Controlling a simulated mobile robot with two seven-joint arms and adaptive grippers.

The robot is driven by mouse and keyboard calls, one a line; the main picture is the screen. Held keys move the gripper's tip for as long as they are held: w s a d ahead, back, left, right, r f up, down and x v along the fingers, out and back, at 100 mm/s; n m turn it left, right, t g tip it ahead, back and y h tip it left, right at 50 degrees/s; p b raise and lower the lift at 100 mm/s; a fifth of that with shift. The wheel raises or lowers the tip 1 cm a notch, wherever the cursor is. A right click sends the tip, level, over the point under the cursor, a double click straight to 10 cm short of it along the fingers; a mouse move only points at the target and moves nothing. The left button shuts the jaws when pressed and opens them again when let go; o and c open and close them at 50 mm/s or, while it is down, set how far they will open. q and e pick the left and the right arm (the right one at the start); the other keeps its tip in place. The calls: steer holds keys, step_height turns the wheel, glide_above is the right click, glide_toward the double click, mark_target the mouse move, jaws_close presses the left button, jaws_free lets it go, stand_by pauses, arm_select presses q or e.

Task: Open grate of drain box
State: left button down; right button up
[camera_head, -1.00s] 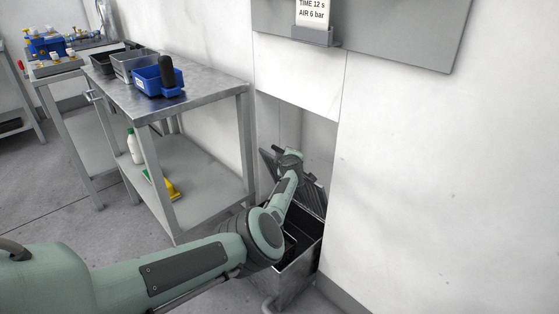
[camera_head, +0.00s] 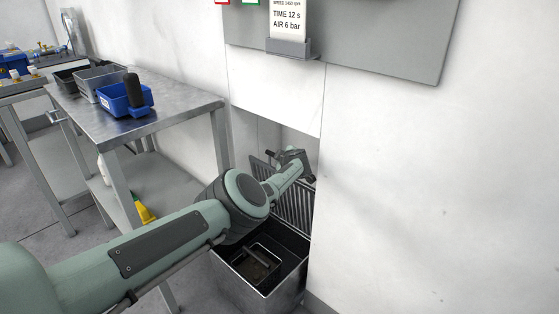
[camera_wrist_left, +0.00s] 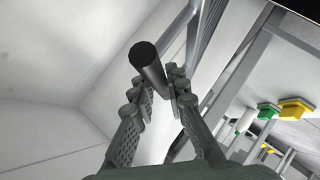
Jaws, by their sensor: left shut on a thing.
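The drain box (camera_head: 295,268) is a dark metal box on the floor in a wall recess, its top open to view. Its slatted grate (camera_head: 296,208) stands steeply raised at the back of the box, partly hidden by my left arm. My left gripper (camera_head: 286,157) is at the upper part of the grate. In the left wrist view my left gripper (camera_wrist_left: 155,88) is shut on the grate's black round handle (camera_wrist_left: 146,58), which sticks out between the two fingers. My right gripper is not in view.
A metal table (camera_head: 180,105) stands left of the recess, with a blue bin (camera_head: 122,101) and grey bins on top. A yellow item (camera_head: 144,213) lies on its lower shelf. A wall panel (camera_head: 400,40) hangs above right. A smaller basket (camera_head: 250,265) sits inside the box.

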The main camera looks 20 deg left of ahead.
arm_select(q)
steer(key=shift+a, duration=0.25)
steer(key=c, duration=1.6)
jaws_free()
steer(key=shift+o, duration=0.6)
steer(key=shift+d, duration=0.1)
